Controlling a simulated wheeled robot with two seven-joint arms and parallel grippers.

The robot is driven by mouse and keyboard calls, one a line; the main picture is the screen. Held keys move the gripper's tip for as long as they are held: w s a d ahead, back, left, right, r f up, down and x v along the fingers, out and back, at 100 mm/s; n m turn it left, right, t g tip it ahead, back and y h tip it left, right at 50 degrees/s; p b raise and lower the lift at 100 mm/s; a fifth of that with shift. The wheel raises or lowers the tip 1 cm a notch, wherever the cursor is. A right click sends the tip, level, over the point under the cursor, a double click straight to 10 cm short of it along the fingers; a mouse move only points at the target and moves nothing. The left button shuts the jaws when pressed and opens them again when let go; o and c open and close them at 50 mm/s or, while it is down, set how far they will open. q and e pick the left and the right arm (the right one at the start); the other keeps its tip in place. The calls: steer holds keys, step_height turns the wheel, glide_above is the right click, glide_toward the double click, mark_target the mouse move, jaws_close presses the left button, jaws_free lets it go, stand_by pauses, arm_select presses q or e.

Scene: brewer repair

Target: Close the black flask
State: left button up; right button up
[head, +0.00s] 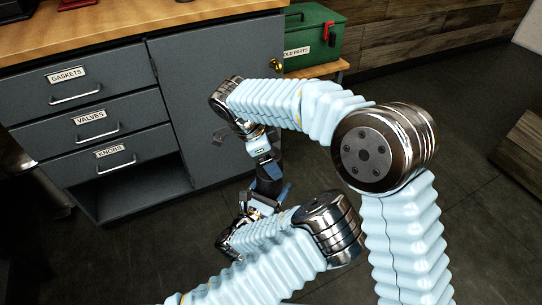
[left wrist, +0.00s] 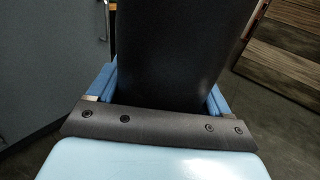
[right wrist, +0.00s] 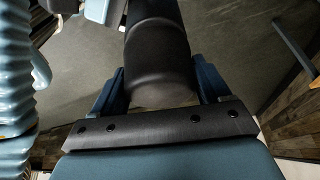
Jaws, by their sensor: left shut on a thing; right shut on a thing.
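The black flask (head: 267,184) is held in the air, roughly upright, in front of the grey cabinet. My left gripper (head: 266,194) is shut around its lower body; in the left wrist view the wide dark body (left wrist: 170,55) fills the space between the blue fingers. My right gripper (head: 263,154) comes from above and is shut on the flask's top part, likely its cap. In the right wrist view this dark, rounded top part (right wrist: 158,60) sits between the fingers, in line with the body. A ridge crosses it; whether it is fully seated cannot be told.
A grey cabinet (head: 169,180) with drawers labelled gaskets, valves and knobs stands behind, under a wooden worktop (head: 130,32). A green old-parts box (head: 310,35) sits on a low wooden stand to the right. The dark floor right of my arms is clear.

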steer(key=shift+f, duration=0.1)
arm_select(q)
jaws_close()
arm_select(e)
steer(key=m+g, duration=0.1)
steer(key=m, duration=0.3)
steer(key=shift+g, duration=0.3)
steer(key=m+g, duration=0.1)
steer(key=m, duration=0.2)
steer(key=m+g, duration=0.1)
steer(key=m, duration=0.2)
steer(key=shift+s+y, duration=0.15)
steer(key=shift+y, duration=0.15)
steer(key=o, duration=1)
